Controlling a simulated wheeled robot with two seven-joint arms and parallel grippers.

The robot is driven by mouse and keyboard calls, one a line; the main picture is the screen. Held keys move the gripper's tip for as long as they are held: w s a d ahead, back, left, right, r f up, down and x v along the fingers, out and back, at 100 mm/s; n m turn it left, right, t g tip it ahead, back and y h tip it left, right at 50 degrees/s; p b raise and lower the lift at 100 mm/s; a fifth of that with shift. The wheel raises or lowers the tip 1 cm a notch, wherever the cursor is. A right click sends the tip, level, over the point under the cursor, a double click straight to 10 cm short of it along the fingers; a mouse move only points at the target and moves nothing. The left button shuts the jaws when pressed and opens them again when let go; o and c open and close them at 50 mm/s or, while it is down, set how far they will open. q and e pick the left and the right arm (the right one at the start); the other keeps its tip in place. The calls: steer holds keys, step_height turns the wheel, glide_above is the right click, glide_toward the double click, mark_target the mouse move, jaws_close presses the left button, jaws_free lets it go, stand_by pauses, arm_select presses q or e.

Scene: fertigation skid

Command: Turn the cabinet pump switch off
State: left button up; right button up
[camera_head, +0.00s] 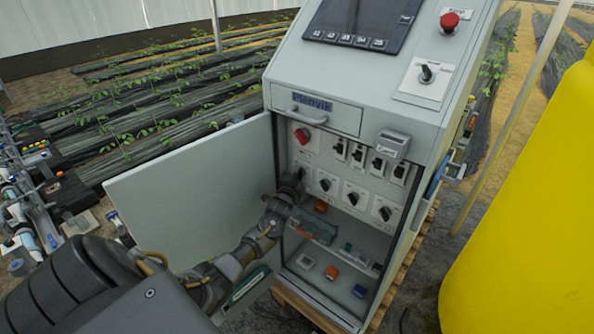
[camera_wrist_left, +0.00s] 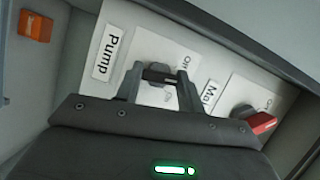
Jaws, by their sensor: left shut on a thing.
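The grey control cabinet (camera_head: 335,117) stands open, with a panel of switches inside. My left gripper (camera_head: 301,180) reaches into it at the left end of the row of rotary switches. In the left wrist view its two fingers (camera_wrist_left: 156,88) are closed on the sides of the dark knob of the pump switch (camera_wrist_left: 159,74). The Pump label (camera_wrist_left: 108,53) is beside that switch's white plate. The fingers and gripper body cover part of the plate and its markings, so I cannot read the knob's setting for sure. My right gripper is not in view.
The open cabinet door (camera_head: 195,187) stands left of my forearm. A red main switch (camera_wrist_left: 262,123) sits close beside the pump switch. Other rotary switches (camera_head: 356,197) line the row to the right. Loose parts lie on the cabinet floor. A yellow tank (camera_head: 530,220) stands at right.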

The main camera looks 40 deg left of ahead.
arm_select(q)
steer(key=n+g+h+p, duration=0.1)
steer(key=n+p, duration=0.1)
steer(key=n+h+p, duration=0.1)
steer(key=n+p, duration=0.2)
steer(key=shift+r+g, duration=0.1)
steer(key=shift+g, duration=0.3)
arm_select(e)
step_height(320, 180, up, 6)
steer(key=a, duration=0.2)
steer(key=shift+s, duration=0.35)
arm_select(q)
steer(key=shift+n+h, duration=0.3)
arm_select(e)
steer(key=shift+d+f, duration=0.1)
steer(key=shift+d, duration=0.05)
arm_select(q)
steer(key=o, duration=0.9)
steer(key=shift+o, duration=0.5)
steer(key=shift+a, duration=0.1)
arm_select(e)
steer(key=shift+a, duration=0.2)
